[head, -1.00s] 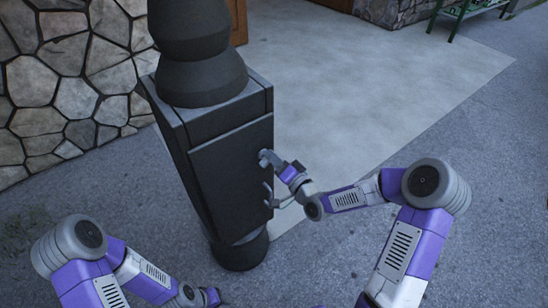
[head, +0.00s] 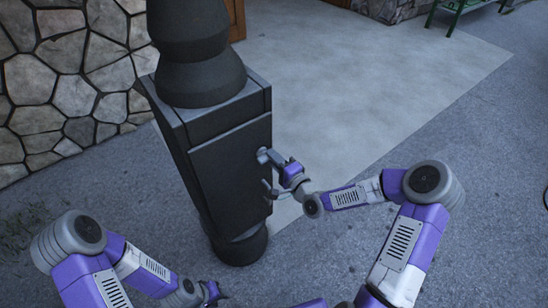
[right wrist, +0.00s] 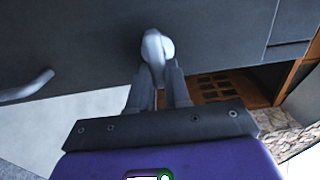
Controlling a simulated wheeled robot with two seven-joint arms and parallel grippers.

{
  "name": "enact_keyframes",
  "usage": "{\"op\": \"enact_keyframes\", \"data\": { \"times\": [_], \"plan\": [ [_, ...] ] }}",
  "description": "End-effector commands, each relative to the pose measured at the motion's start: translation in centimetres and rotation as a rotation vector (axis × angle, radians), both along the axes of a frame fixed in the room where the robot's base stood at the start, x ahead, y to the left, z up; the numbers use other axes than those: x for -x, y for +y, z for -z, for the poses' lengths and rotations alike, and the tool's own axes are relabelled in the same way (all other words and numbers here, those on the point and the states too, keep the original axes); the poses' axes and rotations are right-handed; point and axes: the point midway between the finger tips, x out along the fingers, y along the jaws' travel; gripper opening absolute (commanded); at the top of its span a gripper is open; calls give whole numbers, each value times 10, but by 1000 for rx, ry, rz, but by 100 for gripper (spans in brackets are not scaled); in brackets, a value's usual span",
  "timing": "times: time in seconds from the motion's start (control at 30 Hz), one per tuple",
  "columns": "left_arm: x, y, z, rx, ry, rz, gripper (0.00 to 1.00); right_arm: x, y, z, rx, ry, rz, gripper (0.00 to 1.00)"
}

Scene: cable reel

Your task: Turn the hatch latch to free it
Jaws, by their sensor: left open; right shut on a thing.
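The hatch is a dark grey panel (head: 228,165) on the front of a black post-like cabinet, and it looks closed. The light grey latch (head: 262,155) sits near the panel's right edge. My right gripper (head: 279,163) is at the latch with its fingers shut on it. In the right wrist view, the latch (right wrist: 157,46) rises from between the two fingers (right wrist: 158,78), its far end against the dark panel. Part of its grip is hidden by the fingers. My left gripper (head: 214,293) is open, low in the head view, away from the cabinet.
A grey curved handle (head: 269,189) sits on the hatch below the latch; it also shows in the right wrist view (right wrist: 27,87). A stone wall (head: 65,85) stands behind at left. Open paving (head: 360,80) lies right of the cabinet. A green bench (head: 465,8) is far off.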

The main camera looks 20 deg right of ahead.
Motion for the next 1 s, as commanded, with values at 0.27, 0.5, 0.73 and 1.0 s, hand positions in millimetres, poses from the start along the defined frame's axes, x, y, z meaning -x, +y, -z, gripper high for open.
{"op": "enact_keyframes", "data": {
  "times": [0.27, 0.5, 0.73, 1.0],
  "plan": [
    [0, 0, 0, 0, 0, 0, 43, 1, 2, 1, -10, 8, -5, 0],
    [0, 0, 0, 0, 0, 0, 43, 1, 2, 1, -10, 7, -4, 32],
    [0, 0, 0, 0, 0, 0, 43, 0, 1, 1, -8, 4, -2, 43],
    [0, 0, -4, 0, 0, 0, 43, 14, -6, 0, -6, 6, 0, 43]
  ]
}}
